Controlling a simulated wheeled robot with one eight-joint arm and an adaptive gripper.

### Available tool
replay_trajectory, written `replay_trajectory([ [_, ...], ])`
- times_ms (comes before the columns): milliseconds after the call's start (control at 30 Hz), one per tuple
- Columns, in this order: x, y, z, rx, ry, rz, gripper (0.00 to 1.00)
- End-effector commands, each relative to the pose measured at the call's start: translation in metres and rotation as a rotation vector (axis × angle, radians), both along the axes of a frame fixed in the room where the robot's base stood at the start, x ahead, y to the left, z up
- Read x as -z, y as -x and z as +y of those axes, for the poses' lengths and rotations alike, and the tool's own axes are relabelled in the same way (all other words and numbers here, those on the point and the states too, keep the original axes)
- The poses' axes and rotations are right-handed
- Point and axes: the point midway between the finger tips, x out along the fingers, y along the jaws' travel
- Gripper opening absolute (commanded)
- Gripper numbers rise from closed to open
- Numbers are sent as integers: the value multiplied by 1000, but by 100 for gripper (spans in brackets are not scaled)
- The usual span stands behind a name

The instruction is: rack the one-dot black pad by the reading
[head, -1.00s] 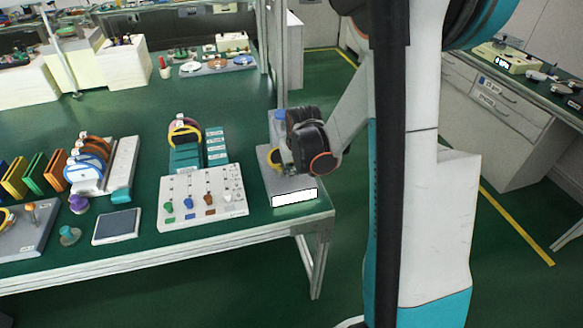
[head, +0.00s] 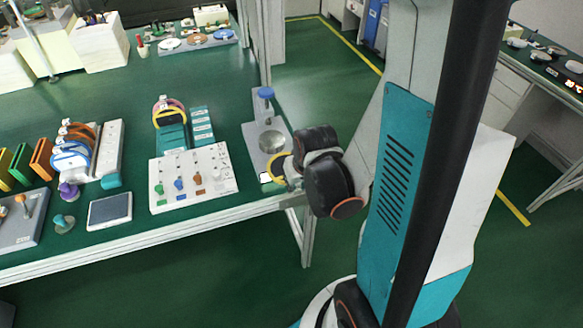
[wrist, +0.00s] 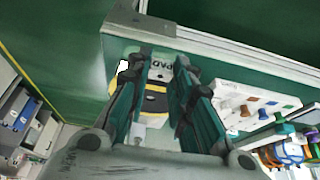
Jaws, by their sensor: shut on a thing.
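My gripper (head: 284,170) is at the front right corner of the bench, beside the grey gauge stand (head: 253,138). It is shut on a pad with a yellow handle loop (head: 274,165). In the wrist view, my gripper (wrist: 158,80) has its teal fingers around the black and yellow pad (wrist: 155,98); I cannot make out dots on it. The gauge has a blue knob and a bare round plate (head: 271,142). Its lit display (head: 265,178) is partly hidden and unreadable. A teal rack (head: 172,138) with yellow and pink handle loops and a labelled teal block (head: 202,127) stand left.
A white panel (head: 225,183) with coloured levers lies in front of the rack. Further left are a grey tablet (head: 110,210), a white holder (head: 108,150) with blue and orange loops, and several coloured frames. Open floor lies beyond the bench's right edge.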

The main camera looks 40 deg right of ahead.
Motion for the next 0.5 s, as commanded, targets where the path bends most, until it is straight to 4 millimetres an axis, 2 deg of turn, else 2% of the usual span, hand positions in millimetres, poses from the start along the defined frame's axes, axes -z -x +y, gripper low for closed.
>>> replay_trajectory([
  [133, 1, 7, 2, 0, 0, 0, 0],
  [500, -1, 7, 2, 0, 0, 0, 0],
])
